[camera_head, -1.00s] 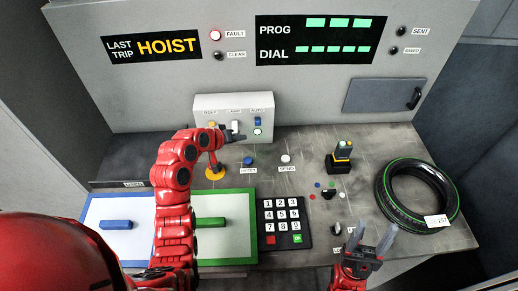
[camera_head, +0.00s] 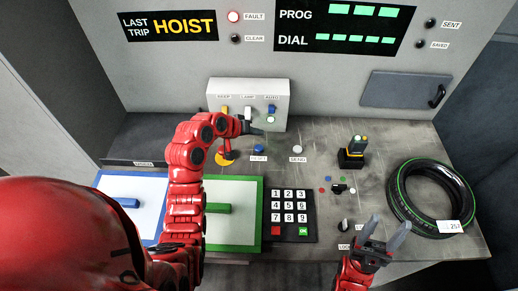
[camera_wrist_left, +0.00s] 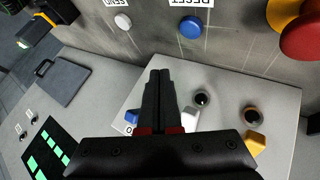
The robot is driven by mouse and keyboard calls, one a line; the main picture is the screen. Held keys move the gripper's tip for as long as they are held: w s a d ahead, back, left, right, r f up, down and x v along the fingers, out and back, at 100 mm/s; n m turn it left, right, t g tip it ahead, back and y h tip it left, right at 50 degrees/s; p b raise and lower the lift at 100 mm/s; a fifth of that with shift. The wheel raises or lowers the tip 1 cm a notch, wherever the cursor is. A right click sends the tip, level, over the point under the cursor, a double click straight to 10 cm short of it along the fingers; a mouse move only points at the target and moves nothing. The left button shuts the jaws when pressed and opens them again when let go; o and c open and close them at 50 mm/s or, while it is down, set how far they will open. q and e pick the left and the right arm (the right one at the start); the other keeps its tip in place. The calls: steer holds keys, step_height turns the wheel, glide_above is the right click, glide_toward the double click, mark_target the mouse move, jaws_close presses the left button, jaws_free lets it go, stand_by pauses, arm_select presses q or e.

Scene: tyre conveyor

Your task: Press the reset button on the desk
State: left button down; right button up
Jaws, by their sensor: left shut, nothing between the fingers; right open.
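The blue reset button (camera_head: 261,149) sits on the desk above its RESET label (camera_head: 259,158). It also shows in the left wrist view (camera_wrist_left: 191,27), beyond my fingertips and to their right. My left gripper (camera_head: 262,131) is shut and empty in front of the white switch box, above the desk and just behind the button. In the left wrist view its closed fingers (camera_wrist_left: 160,75) overlap the box and are visibly apart from the button. My right gripper (camera_head: 385,235) is open and empty near the desk's front right edge.
The white switch box (camera_head: 282,92) stands behind. A yellow-based red knob (camera_head: 226,158) is left of the button, partly behind my left arm. A white send button (camera_head: 297,149) is to the right. A keypad (camera_head: 290,225), knobs and a tyre (camera_head: 399,195) occupy the front and right.

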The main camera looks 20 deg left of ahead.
mark_target(257, 150)
arm_select(q)
step_height(257, 150, down, 6)
steer(key=b, duration=0.2)
steer(key=shift+r+b, duration=0.15)
steer(key=shift+b, duration=0.25)
stand_by(1.6)
steer(key=shift+f+b, duration=0.3)
steer(key=shift+f, duration=0.05)
steer(key=shift+f+b, duration=0.4)
steer(key=shift+f, duration=0.05)
stand_by(0.5)
steer(key=shift+r, duration=0.1)
stand_by(0.4)
steer(key=shift+r+p, duration=0.4)
steer(key=shift+r, duration=0.4)
